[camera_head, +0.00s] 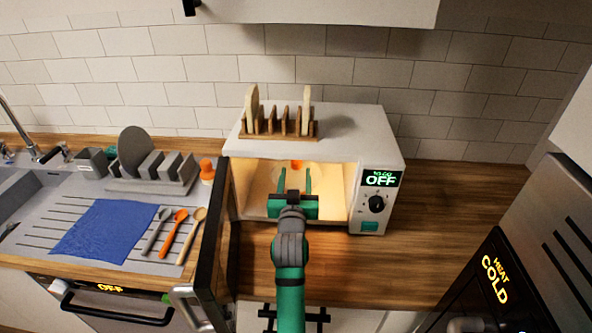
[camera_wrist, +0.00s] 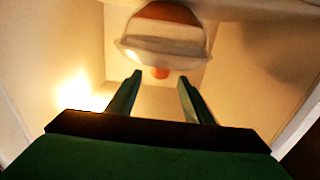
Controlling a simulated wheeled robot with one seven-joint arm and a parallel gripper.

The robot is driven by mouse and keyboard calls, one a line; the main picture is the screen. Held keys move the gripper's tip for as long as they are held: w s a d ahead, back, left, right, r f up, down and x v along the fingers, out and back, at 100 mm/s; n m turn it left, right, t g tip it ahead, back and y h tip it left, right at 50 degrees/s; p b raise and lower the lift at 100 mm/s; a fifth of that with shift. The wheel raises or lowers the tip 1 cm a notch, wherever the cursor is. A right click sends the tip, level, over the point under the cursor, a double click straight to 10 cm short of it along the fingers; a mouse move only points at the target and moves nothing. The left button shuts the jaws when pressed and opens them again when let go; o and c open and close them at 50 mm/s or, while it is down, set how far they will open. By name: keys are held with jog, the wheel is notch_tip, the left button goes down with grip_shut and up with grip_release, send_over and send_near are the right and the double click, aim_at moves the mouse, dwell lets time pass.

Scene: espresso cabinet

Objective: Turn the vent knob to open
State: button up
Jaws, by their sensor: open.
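A white countertop oven (camera_head: 352,130) stands on the wooden counter with its door (camera_head: 212,230) swung open to the left. Its cavity is lit. A rounded pale piece with orange parts (camera_wrist: 162,38) is inside, high in the wrist view. A small orange spot (camera_head: 297,163) shows there in the head view. I cannot tell whether this is the vent knob. My gripper (camera_head: 295,175) reaches into the cavity. A black dial (camera_head: 376,204) is on the oven's front, right of the opening.
A wooden rack (camera_head: 278,132) with pale slices stands on top. At left are a grey dish rack (camera_head: 160,180), a blue cloth (camera_head: 103,229) and several utensils. The counter right of the oven (camera_head: 450,220) is clear. A dark machine (camera_head: 490,270) stands at lower right.

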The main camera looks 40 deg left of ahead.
jog(key=v, duration=0.7)
dwell(0.4)
